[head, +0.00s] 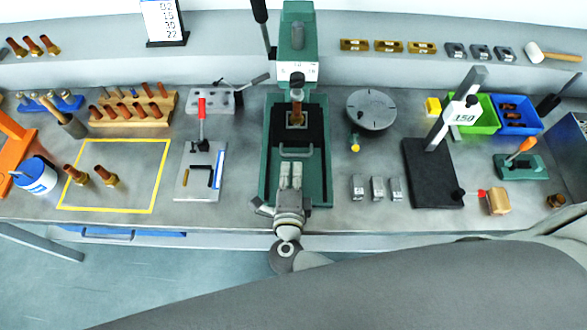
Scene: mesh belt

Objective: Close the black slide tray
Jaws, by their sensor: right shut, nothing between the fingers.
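How far the tray sticks out is hard to tell from above. My right gripper (290,168) is over the front part of the tray, its fingers together and empty, pointing at the handle. The fingertips appear just short of the handle; contact cannot be told. My left gripper is not in view.
A yellow-outlined area (112,200) with two copper-tipped parts is at left. A round grey plate (371,108), several small metal blocks (377,188) and a black-based gauge stand (432,180) are at right. Bench surface beside the press is partly clear.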

